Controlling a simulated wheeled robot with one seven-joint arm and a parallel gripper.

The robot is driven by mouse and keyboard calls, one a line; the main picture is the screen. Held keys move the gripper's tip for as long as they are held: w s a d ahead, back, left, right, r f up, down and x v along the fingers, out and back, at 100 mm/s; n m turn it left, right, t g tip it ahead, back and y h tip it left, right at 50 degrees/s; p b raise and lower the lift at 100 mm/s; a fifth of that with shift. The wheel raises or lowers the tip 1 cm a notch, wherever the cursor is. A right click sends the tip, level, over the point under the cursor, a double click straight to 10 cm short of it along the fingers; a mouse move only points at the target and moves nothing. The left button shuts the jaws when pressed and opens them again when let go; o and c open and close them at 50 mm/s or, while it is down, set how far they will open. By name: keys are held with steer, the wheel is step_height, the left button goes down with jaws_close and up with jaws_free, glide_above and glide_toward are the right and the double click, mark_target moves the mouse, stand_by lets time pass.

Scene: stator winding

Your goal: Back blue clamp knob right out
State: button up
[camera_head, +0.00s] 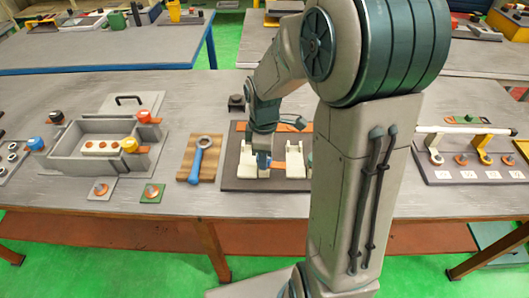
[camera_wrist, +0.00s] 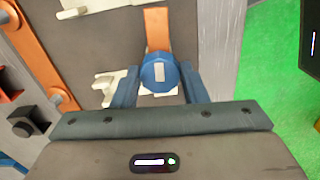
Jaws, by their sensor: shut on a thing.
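The blue clamp knob (camera_wrist: 159,74) has a pale bar marking on its face and sits at the end of an orange strip (camera_wrist: 157,28) in the wrist view. My gripper (camera_wrist: 161,84) is shut on the knob, with one blue finger on each side of it. In the head view my gripper (camera_head: 263,160) reaches down onto the dark fixture board (camera_head: 232,180) between cream clamp parts (camera_head: 296,160). The knob itself is hard to tell from the blue fingers there. My arm hides the board's right part.
A wooden board with a blue-handled ring tool (camera_head: 197,160) lies left of the fixture. A board with a white bar (camera_head: 468,130) lies at right. Bare table shows along the front edge.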

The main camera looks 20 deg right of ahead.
steer(key=shift+s+f+n, duration=0.15)
steer(key=shift+f+n, duration=0.05)
steer(key=shift+n, duration=0.1)
steer(key=o, duration=1)
steer(key=shift+c, duration=0.2)
steer(key=shift+r, duration=0.1)
step_height(320, 180, up, 14)
